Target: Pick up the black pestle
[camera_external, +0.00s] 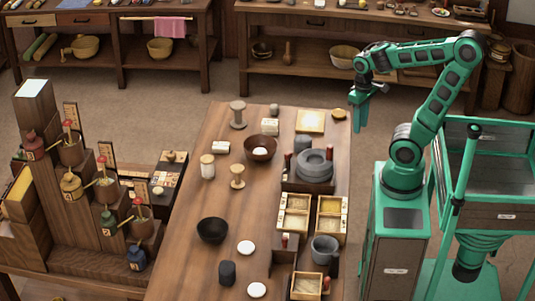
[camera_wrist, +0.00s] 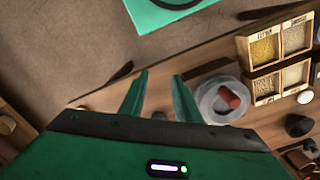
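I cannot make out a clear black pestle in either view. A black cylinder (camera_external: 227,272) stands near the table's front, beside a white disc, and its kind is too small to tell. A black bowl (camera_external: 212,230) sits just behind it; a dark round thing (camera_wrist: 299,125) shows at the right of the wrist view. My gripper (camera_external: 361,122) hangs beyond the table's right edge, high and apart from everything on it. In the wrist view my gripper (camera_wrist: 159,75) has its two fingers spread with nothing between them.
A grey stone quern (camera_external: 314,165) stands on the table's right side, with grain boxes (camera_external: 293,215) and a grey jug (camera_external: 324,249) in front. A brown bowl (camera_external: 260,148) and wooden spools stand further back. A stepped display (camera_external: 70,225) stands left. The table's middle has bare room.

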